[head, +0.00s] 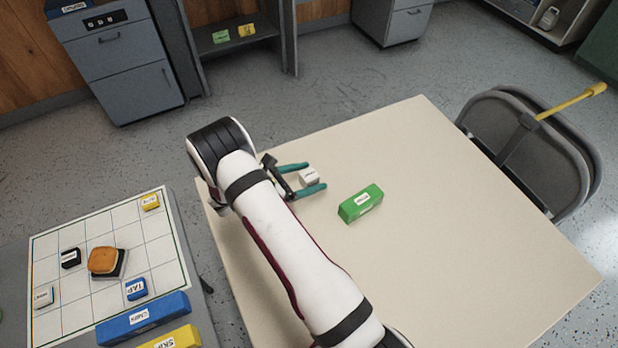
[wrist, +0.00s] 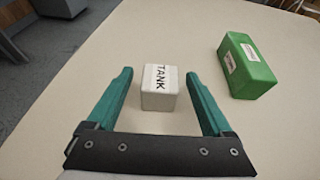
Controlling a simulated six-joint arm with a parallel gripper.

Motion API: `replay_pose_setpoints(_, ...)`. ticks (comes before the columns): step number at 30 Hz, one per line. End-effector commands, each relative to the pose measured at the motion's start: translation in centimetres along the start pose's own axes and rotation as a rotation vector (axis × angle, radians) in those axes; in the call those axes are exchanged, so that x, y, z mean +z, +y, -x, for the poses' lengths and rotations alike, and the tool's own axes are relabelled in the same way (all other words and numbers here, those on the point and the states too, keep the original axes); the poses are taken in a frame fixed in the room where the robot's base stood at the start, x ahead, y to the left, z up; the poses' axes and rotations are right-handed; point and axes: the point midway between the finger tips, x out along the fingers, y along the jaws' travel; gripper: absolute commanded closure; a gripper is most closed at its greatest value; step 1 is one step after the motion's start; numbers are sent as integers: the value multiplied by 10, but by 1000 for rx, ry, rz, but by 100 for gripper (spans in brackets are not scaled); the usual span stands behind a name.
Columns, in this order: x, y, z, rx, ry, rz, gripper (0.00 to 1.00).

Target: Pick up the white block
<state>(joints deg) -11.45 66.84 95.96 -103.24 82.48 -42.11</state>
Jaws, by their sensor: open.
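The white block (head: 309,176) sits on the cream table, near its left part. In the wrist view the white block (wrist: 159,88) shows a label reading "TANK" on its top. My gripper (head: 308,177) is open, with its two teal fingers on either side of the block. In the wrist view my gripper (wrist: 160,80) has the block between the fingertips, with a gap on each side, and it does not appear to be held.
A long green block (head: 360,203) lies right of the white block, close to my right finger in the wrist view (wrist: 246,65). A gridded board (head: 108,222) with several blocks stands on the left. A folded chair (head: 525,150) leans by the table's right edge.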

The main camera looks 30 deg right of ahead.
Motion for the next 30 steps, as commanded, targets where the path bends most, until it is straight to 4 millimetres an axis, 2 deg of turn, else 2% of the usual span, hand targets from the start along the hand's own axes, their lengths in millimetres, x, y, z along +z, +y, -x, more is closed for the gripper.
replay_pose_setpoints(7,0,0,-4,0,0,-1,15)
replay_pose_setpoints(21,0,0,-4,0,0,-1,100)
replay_pose_setpoints(30,2,0,-3,0,0,-2,100)
